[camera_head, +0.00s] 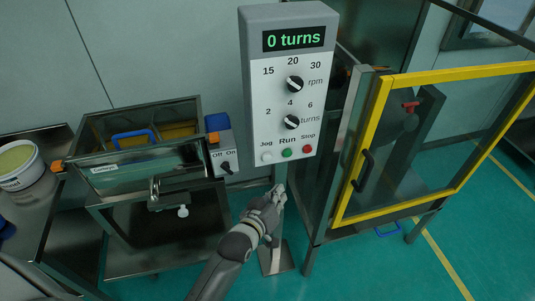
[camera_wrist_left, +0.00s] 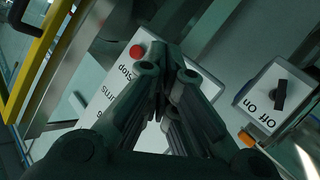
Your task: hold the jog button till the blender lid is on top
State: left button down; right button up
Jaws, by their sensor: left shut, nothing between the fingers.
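The grey control box (camera_head: 262,110) stands on a post and its display reads "0 turns". The white Jog button (camera_head: 267,157) is at its lower left, beside the green Run button (camera_head: 287,153) and red Stop button (camera_head: 307,149). My left gripper (camera_head: 279,190) is shut and empty, just below the buttons and apart from Jog in the head view. In the left wrist view the shut fingers (camera_wrist_left: 166,68) cover Jog and Run; Stop (camera_wrist_left: 137,51) shows. A dark blender part with a red fitting (camera_head: 410,106) is behind the clear guard; I cannot tell where its lid faces.
A yellow-framed guard door (camera_head: 380,113) with a black handle is to the right. A white tub (camera_head: 20,165) is at far left. Green floor is clear at lower right.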

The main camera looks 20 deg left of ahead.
aim_at(267, 157)
pick_arm(q)
jog(key=shift+w+a+r, duration=0.1)
jog(key=shift+w, duration=0.05)
jog(key=w+a+b, duration=0.3)
jog(key=w+a, duration=0.1)
jog(key=w, duration=0.3)
jog(key=shift+a, duration=0.4)
dwell(0.8)
jog(key=shift+w, duration=0.15)
dwell(0.6)
jog(key=shift+w+a, duration=0.2)
jog(key=shift+w, duration=0.05)
